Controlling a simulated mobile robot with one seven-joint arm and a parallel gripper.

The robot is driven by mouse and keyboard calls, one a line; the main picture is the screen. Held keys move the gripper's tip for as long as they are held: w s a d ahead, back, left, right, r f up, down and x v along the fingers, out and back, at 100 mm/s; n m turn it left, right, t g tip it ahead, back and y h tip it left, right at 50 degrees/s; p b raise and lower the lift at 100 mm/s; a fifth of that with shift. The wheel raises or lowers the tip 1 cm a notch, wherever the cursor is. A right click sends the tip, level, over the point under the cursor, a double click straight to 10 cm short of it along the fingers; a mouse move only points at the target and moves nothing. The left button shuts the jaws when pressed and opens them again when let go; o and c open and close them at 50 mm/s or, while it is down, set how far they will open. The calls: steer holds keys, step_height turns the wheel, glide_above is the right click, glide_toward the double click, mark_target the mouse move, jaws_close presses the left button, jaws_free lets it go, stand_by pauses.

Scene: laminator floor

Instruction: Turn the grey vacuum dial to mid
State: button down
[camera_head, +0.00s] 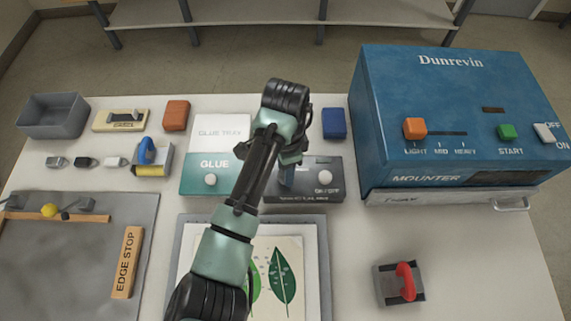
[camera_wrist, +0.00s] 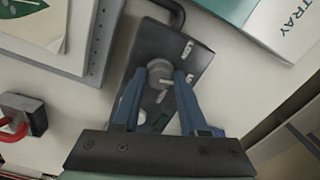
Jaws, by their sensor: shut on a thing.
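The grey vacuum dial (camera_wrist: 159,73) is a round knob on the dark control box (camera_wrist: 190,52), seen in the wrist view. My gripper (camera_wrist: 159,79) is shut on the dial, with one blue finger on either side. White labels lie around the dial, too small and tilted to read surely, so I cannot tell its setting. In the head view the dark box (camera_head: 305,193) stands right of the glue unit. My gripper (camera_head: 287,180) reaches down onto its left part, and my arm hides the dial there.
A white knob (camera_head: 325,177) sits on the same box, right of my gripper. The teal glue unit (camera_head: 210,182) is close on the left. The blue mounter (camera_head: 450,120) stands at the right. A leaf print (camera_head: 285,270) lies in front, and a red-handled tool (camera_head: 403,282) front right.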

steer(key=shift+m, duration=1.1)
steer(key=shift+c, duration=2.2)
jaws_free()
step_height(320, 180, up, 13)
steer(key=p, duration=0.2)
steer(key=shift+p, duration=0.3)
